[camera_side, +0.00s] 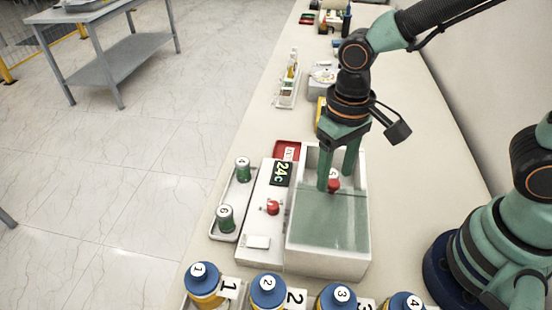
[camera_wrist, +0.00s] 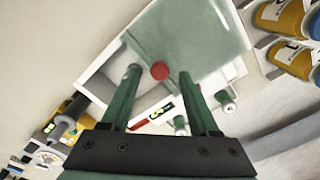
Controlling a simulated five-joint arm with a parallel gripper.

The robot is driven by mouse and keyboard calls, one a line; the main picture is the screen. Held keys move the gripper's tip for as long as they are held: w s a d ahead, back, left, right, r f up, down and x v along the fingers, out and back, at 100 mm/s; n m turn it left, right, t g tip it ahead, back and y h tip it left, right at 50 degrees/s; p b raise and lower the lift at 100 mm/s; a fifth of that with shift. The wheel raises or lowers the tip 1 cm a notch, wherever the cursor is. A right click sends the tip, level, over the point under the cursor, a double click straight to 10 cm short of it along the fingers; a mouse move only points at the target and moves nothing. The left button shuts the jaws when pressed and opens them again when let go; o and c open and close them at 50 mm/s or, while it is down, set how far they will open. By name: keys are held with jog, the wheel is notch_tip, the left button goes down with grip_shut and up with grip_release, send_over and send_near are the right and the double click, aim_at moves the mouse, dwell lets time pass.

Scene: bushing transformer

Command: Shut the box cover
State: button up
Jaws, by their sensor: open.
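A white box (camera_side: 364,215) stands in the middle of the table in the side view. A translucent green cover (camera_side: 325,222) lies over its near part, and the far part is uncovered. The cover also shows in the wrist view (camera_wrist: 205,30). A red knob (camera_side: 333,186) sits at the cover's far edge; it shows clearly in the wrist view (camera_wrist: 160,70). My gripper (camera_side: 336,181) points down over the box, open, with its fingers on either side of the knob. In the wrist view, gaps show between the knob and both fingers. Finger contact with the cover cannot be told.
A white panel (camera_side: 258,222) with a 24C display (camera_side: 281,173) and a red dial (camera_side: 272,207) adjoins the box. A tray with green cans (camera_side: 225,218) is left of it. Several blue-capped bottles (camera_side: 267,290) line the front. A vial rack (camera_side: 288,88) stands farther back.

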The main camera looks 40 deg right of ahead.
jog(key=shift+f, duration=0.7)
grip_shut()
jog(key=shift+r, duration=0.1)
dwell(0.9)
